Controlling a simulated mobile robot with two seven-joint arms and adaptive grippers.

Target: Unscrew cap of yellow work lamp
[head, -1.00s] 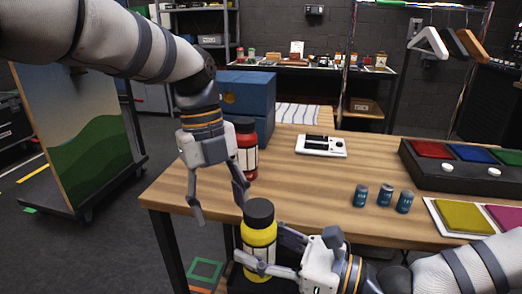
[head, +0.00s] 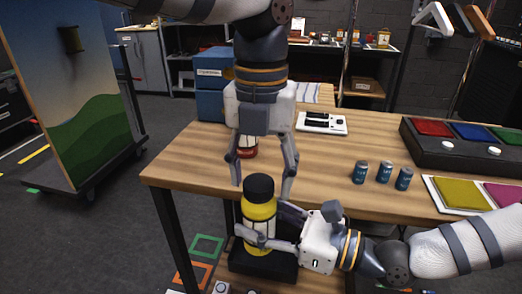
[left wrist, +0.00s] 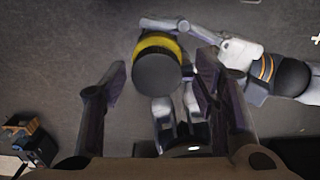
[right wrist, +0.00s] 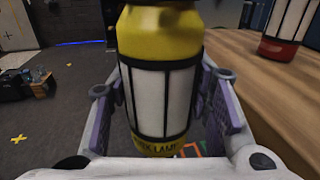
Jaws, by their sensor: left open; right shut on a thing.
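The yellow work lamp (head: 258,213) is upright in front of the table's front edge, with a black cap (head: 259,187) on top. My right gripper (head: 256,242) is shut around its body from the right. The right wrist view shows the lamp's white panels (right wrist: 165,100) between the fingers. My left gripper (head: 262,190) points down above the lamp with its fingers spread, one on each side of the cap. In the left wrist view the round cap (left wrist: 158,73) shows between the open fingers, apart from them.
A red lamp (head: 247,148) stands on the wooden table (head: 330,175), partly hidden behind my left gripper. Several blue cans (head: 384,172), a white device (head: 321,123) and a black box of coloured buttons (head: 440,165) are on the table. Blue boxes (head: 212,92) stand at the back.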

